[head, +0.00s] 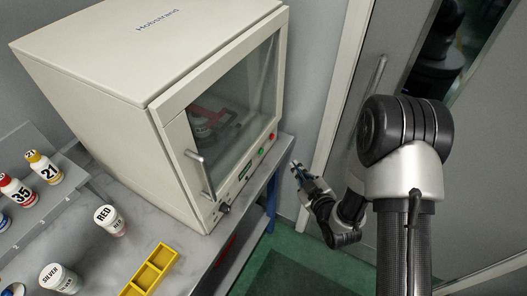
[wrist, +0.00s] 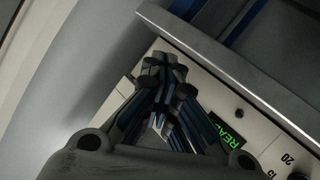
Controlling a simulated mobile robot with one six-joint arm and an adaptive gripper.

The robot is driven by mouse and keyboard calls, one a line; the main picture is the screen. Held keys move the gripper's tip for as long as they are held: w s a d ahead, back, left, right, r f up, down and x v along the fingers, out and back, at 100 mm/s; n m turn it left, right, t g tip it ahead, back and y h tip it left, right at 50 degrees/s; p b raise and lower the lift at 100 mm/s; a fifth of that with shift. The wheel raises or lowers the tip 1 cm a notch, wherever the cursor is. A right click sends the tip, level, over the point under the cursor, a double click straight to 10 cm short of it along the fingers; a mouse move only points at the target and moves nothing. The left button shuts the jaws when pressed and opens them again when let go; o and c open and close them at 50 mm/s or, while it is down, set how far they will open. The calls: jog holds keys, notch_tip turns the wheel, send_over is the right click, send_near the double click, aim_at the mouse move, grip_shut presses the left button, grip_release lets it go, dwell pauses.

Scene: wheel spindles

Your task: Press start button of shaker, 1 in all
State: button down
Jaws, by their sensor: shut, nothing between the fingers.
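The shaker (head: 110,55) is a large cream cabinet with a closed glass door, standing on the bench. Its lower front panel carries a green button (head: 262,151), a red button (head: 271,136), a green display (head: 244,171) and a dark knob (head: 224,208). My gripper (head: 296,166) is shut and empty, to the right of the panel and apart from the buttons in the head view. In the wrist view, my gripper (wrist: 165,64) covers part of the panel. The display (wrist: 228,133) shows there partly hidden, reading "REA…". No coloured button shows in the wrist view.
A door handle (head: 196,172) sticks out from the shaker's front. The bench (head: 190,262) holds a yellow rack (head: 151,270), a jar marked RED (head: 110,220), a jar marked SILVER (head: 60,279) and numbered bottles. A grey door (head: 395,60) stands behind my arm. Green floor is clear below.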

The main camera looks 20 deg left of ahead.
aim_at(261, 152)
jog(key=shift+w+a, duration=0.15)
jog(key=shift+a, duration=1.95)
jog(key=shift+w+a, duration=0.15)
jog(key=shift+a, duration=1.95)
jog(key=shift+a, duration=0.1)
jog(key=shift+a+b, duration=0.3)
jog(key=shift+w+a, duration=0.1)
jog(key=shift+a, duration=0.4)
jog(key=shift+d+b, duration=0.1)
jog(key=shift+b, duration=0.2)
jog(key=shift+d, duration=0.8)
jog(key=shift+d, duration=0.1)
